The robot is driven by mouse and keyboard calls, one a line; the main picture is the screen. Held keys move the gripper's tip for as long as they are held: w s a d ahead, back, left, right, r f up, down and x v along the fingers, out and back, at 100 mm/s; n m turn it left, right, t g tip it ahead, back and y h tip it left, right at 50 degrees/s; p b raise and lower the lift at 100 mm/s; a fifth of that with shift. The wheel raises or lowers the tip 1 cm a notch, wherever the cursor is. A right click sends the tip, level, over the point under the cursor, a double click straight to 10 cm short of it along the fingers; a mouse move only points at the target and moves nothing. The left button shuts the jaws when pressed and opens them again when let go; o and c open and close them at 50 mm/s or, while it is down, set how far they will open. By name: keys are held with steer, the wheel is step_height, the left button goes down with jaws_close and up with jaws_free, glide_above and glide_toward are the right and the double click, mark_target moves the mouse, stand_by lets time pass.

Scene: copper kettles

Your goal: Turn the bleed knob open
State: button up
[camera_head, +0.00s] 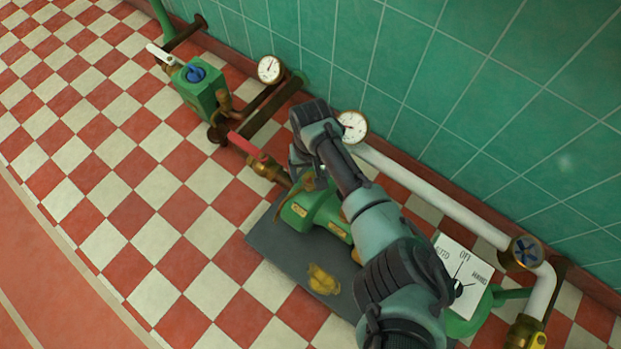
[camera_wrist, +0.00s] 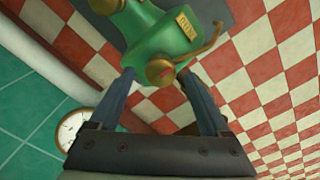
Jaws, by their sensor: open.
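A green pump-like body (camera_head: 320,211) with brass plates sits on a dark mat, partly behind my arm. In the wrist view, the green body (camera_wrist: 150,30) has a small brass plate and a round brass knob (camera_wrist: 160,72), which may be the bleed knob; no readable label confirms it. My gripper (camera_wrist: 158,78) is open, its two fingers on either side of this brass knob. I cannot tell whether they touch it. In the head view my gripper (camera_head: 304,168) is over the upper end of the green body, and the knob is hidden there.
A dark mat (camera_head: 270,240) bears a loose brass piece (camera_head: 322,280). A red-handled valve (camera_head: 262,160) is close left of my gripper. A gauge (camera_head: 352,126) and white pipe (camera_head: 430,195) run along the tiled wall. A green box with blue knob (camera_head: 195,74) stands upper left. Checkered floor is clear at left.

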steer(key=shift+f+b, duration=0.3)
steer(key=shift+f, duration=0.5)
steer(key=shift+c, duration=0.2)
jaws_close()
steer(key=shift+r, duration=0.1)
